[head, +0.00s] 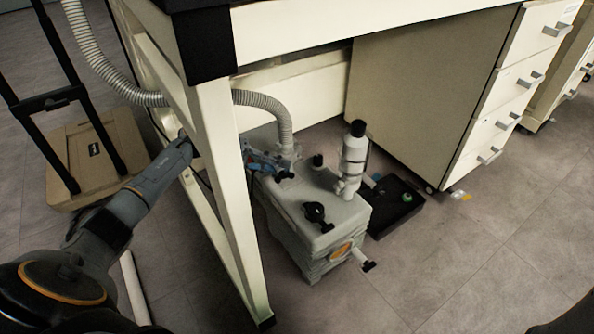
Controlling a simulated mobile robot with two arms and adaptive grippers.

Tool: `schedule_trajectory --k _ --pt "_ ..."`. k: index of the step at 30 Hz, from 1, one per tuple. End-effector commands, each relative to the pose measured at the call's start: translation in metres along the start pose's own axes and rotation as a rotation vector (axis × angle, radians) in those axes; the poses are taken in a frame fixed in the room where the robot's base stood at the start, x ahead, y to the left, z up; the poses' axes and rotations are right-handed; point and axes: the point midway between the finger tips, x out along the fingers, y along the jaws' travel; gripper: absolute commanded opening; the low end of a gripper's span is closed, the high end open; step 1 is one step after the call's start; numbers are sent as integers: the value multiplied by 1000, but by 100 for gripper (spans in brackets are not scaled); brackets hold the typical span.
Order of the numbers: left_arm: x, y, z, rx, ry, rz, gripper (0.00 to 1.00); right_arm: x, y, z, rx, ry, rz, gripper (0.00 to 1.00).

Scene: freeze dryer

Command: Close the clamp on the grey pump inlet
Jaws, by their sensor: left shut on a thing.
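The grey pump (320,220) stands on the floor under the bench. Its inlet (288,150) is at the back left of its top, where the ribbed hose (275,103) comes down onto it. The clamp (286,174) is at this joint, small and partly covered, and its exact position is hard to read. My left arm reaches in from the left behind the bench leg. My left gripper (262,162) is beside the inlet, shut on what looks like the clamp; its fingertips are hard to make out. My right gripper is out of view.
The white bench leg (228,190) stands in front of my left forearm. A white filter bottle (353,158) rises from the pump's right side. A black tray (398,205) and a drawer cabinet (430,90) are to the right. The front right floor is clear.

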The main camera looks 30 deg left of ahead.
Motion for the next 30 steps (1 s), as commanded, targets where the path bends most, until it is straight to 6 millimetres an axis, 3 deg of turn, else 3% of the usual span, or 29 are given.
schedule_trajectory --k 6,17,18,21,30 --pt "-12 4 -2 1 16 6 0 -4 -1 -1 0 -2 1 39" --pt "-13 4 -2 2 17 6 0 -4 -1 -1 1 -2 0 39" --pt "-13 4 -2 3 17 6 18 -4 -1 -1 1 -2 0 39" --pt "-13 4 -2 3 17 6 38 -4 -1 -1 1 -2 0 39" --pt "-13 3 -2 3 17 4 38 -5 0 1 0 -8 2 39"
